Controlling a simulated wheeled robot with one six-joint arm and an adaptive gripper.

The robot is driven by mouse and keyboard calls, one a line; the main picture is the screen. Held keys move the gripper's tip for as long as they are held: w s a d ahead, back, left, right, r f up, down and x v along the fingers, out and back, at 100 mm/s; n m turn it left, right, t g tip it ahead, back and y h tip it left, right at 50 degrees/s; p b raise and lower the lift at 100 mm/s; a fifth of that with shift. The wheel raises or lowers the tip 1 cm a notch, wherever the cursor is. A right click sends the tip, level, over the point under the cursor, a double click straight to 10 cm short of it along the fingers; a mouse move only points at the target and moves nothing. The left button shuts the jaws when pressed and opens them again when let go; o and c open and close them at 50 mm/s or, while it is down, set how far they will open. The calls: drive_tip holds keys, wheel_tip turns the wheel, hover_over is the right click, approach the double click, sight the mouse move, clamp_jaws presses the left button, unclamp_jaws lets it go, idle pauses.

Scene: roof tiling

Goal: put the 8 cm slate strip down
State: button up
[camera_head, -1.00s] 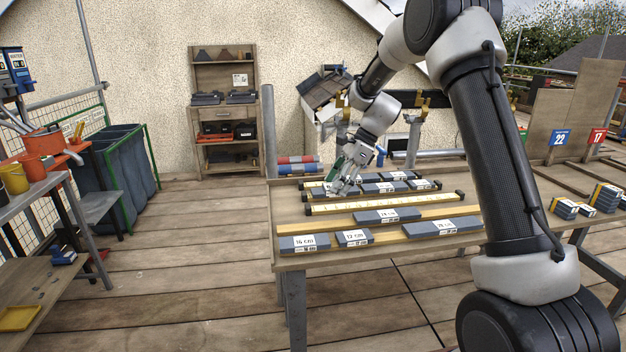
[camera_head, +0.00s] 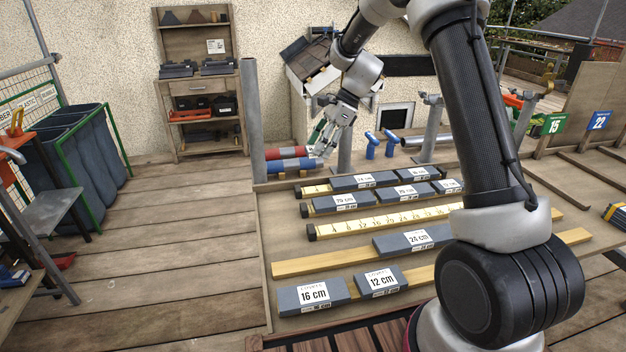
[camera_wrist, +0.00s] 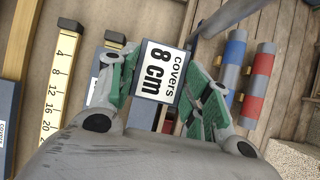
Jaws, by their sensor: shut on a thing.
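The 8 cm slate strip (camera_wrist: 146,84) is dark grey-blue with a white label reading "covers 8 cm". In the wrist view my gripper (camera_wrist: 158,80) is shut on it, with green fingers on either side. In the head view my gripper (camera_head: 322,145) is at the far left end of the table, above its far edge; the strip cannot be made out there. Other slate strips lie in rows on the table (camera_head: 268,240): a 16 cm strip (camera_head: 314,295), a 12 cm strip (camera_head: 381,281) and a 24 cm strip (camera_head: 412,240), with more in the far rows.
Yellow measuring rules (camera_head: 370,223) with dark ends lie across the table. Red and blue rolls (camera_head: 287,153) are beyond the table's far left end. Blue tools (camera_head: 372,144) stand behind the table. Bare wood shows along the table's left side.

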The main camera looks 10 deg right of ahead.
drive_tip(key=shift+w+f, duration=0.1)
drive_tip(key=shift+f, duration=0.3)
wheel_tip(320, 180, down, 9)
drive_tip(key=shift+f, duration=0.1)
drive_tip(key=shift+f, duration=0.55)
drive_tip(key=o, duration=1)
